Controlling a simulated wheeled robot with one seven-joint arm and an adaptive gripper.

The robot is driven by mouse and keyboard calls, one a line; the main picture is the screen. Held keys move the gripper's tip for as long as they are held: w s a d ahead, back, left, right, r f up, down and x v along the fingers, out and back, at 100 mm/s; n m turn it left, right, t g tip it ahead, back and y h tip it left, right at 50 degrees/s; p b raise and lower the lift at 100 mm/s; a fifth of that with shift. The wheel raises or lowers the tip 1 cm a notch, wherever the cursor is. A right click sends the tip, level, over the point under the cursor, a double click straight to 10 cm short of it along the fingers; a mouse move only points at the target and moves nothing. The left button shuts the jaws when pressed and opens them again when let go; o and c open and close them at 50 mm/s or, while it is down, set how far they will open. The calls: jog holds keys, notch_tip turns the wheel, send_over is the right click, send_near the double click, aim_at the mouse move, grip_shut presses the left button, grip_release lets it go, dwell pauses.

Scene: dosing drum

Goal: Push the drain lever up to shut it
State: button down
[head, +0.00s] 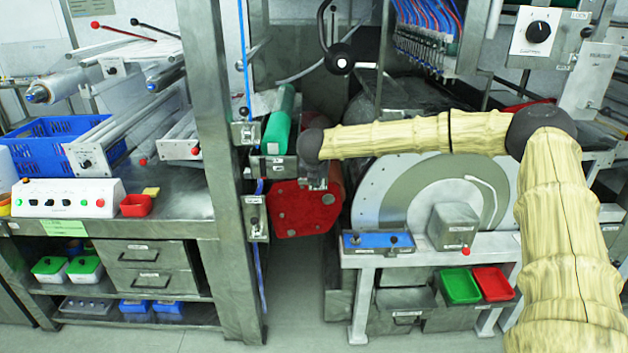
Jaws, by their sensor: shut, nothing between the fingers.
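My gripper (316,186) hangs from the dark wrist at the left end of my arm and is shut, with nothing seen between its fingers. It is in front of a red housing (298,212) with round bosses; I cannot tell whether it touches it. I cannot tell for sure which part is the drain lever. To the left of my gripper, a small lever box (256,218) is mounted on the steel post. A second lever box (245,133) with a black knob sits higher on that post. The fingertips are small and partly merge with the background.
A green roller (280,122) lies just left of my wrist. A large round drum disc (420,195) and a blue control box (378,242) stand to the right, below my forearm. A steel bench post (222,170) bounds the left side. Grey floor (290,290) is clear below.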

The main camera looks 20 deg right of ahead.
jog(key=shift+w+d+r, duration=0.25)
jog(key=shift+w+r, duration=0.25)
jog(key=shift+r, duration=0.05)
jog(key=shift+w+d+r, duration=0.2)
jog(key=shift+w+r, duration=0.3)
jog(key=shift+r, duration=0.05)
jog(key=a+b+v, duration=0.1)
jog(key=b+v, duration=0.4)
jog(key=v, duration=0.6)
jog(key=shift+s+f, duration=0.25)
jog(key=shift+s, duration=0.2)
jog(key=shift+a, duration=0.15)
